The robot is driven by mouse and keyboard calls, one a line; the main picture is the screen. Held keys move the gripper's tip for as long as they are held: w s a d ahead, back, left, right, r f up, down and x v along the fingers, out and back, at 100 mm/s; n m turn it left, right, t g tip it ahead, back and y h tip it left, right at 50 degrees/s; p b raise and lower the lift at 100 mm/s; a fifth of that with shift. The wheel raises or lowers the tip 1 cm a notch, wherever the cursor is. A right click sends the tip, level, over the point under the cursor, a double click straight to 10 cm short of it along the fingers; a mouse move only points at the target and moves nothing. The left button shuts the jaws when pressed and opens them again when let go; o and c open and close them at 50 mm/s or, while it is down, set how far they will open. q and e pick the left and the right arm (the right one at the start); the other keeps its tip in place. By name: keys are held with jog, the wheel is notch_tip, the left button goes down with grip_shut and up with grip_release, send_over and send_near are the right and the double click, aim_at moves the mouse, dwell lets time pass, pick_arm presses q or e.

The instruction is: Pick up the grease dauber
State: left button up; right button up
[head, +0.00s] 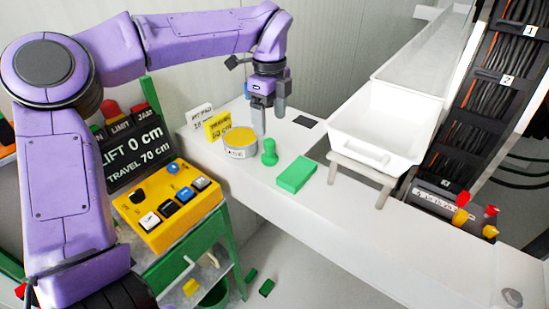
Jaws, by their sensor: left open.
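A small green knobbed piece (269,153), which looks like the grease dauber, stands upright on the white bench. It is just right of a round grey tin with a yellow top (240,148), whose partly readable label ends in "ASE". My left gripper (269,118) points down above the green piece, apart from it. Its two grey fingers are open with nothing between them. The right gripper is out of view.
A green block (297,177) lies right of the green piece. White and yellow tent cards (217,126) stand behind the tin. A white tray (378,135) sits on a stand to the right. A yellow button box (168,205) is at the left.

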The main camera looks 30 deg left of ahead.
aim_at(270, 150)
pick_arm(q)
jog(key=f, duration=0.3)
jog(key=f+p, duration=0.1)
jog(key=shift+w+f, duration=0.25)
jog(key=shift+f, duration=0.05)
jog(key=shift+s+a+f, duration=0.1)
jog(key=shift+a+f, duration=0.05)
jog(key=shift+f, duration=0.2)
notch_tip(270, 150, down, 5)
jog(key=p, duration=0.2)
jog(key=shift+a+p, duration=0.1)
jog(key=shift+p, duration=0.2)
jog(key=shift+f, duration=0.25)
jog(key=c, duration=1.1)
